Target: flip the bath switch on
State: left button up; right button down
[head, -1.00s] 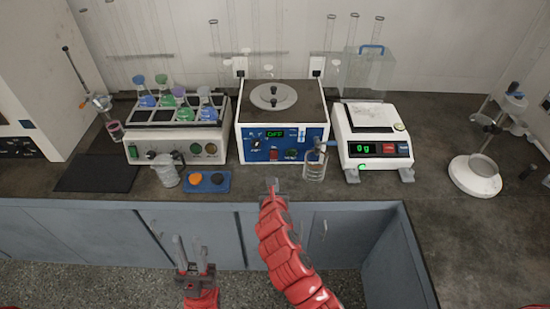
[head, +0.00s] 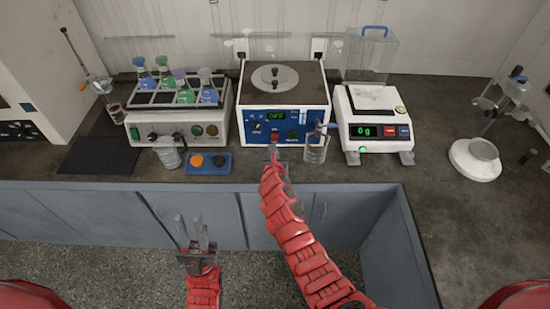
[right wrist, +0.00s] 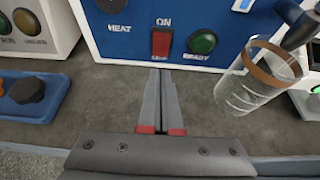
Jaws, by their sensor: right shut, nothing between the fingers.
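The bath (head: 314,98) is a white box with a round grey lid on top and a blue front panel at the back middle of the bench. Its red switch (head: 275,135) sits low on that panel. In the right wrist view the red switch (right wrist: 161,43) has "ON" printed above it, and a green button labelled READY is to its right. My right gripper (head: 272,150) is shut and empty. Its tips (right wrist: 159,72) point at the panel just below the switch, seemingly short of it. My left gripper (head: 193,222) is open and empty, in front of the bench edge.
A glass beaker (right wrist: 255,80) stands close right of my right gripper. A balance (head: 372,128) is right of the bath. A rack of flasks (head: 180,125), a beaker (head: 168,153) and a blue block with knobs (head: 228,158) are on the left.

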aim_at(275, 135)
jog(key=shift+w+r, duration=0.25)
jog(key=shift+w, duration=0.9)
jog(key=shift+w+r, duration=0.2)
jog(key=shift+w, duration=0.95)
jog(key=shift+w+r+p, duration=0.25)
jog(key=shift+r+p, duration=0.25)
jog(key=shift+p, duration=0.4)
jog(key=shift+w+f+g+p, duration=0.1)
jog(key=shift+g+p, duration=0.2)
jog(key=shift+f, duration=0.25)
jog(key=shift+r, duration=0.15)
jog(key=shift+r+p, duration=0.75)
